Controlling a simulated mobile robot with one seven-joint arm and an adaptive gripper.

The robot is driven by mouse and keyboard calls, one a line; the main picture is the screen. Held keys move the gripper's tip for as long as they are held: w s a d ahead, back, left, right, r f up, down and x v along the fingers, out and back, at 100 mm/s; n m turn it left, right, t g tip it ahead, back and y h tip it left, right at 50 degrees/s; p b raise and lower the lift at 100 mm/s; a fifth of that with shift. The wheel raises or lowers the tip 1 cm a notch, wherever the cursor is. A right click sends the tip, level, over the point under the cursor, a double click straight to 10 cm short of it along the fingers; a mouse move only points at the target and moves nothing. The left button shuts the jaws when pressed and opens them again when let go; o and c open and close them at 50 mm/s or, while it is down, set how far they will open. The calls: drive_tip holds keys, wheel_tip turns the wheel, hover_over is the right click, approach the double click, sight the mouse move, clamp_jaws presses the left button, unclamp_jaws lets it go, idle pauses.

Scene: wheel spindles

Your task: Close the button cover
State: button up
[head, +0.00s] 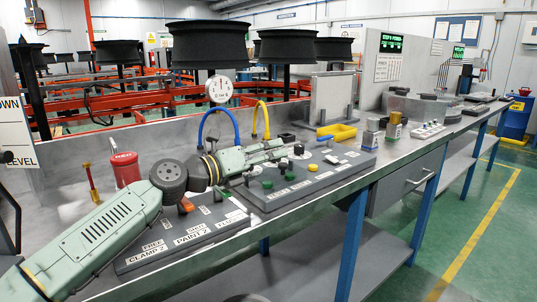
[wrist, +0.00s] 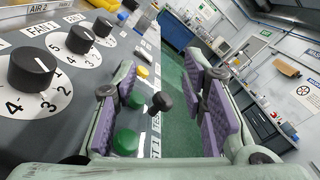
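My gripper (wrist: 166,100) is open and empty in the wrist view, its purple finger pads well apart. In the head view my gripper (head: 287,150) reaches over the grey control panel (head: 262,203). Between and beside the fingers in the wrist view are green buttons (wrist: 124,142), a yellow button (wrist: 141,72) and a black-knobbed lever (wrist: 161,102). A small dark box-like part (head: 287,138) stands just behind the gripper in the head view. I cannot tell for sure which part is the button cover; the gripper may hide it.
Black numbered dials (wrist: 32,70) stand left of the gripper. A second labelled panel (head: 180,236) lies under my arm, with a red canister (head: 125,169) behind it. A yellow tray (head: 337,132) and small cans (head: 393,126) are farther right on the bench.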

drive_tip(key=v, duration=1.2)
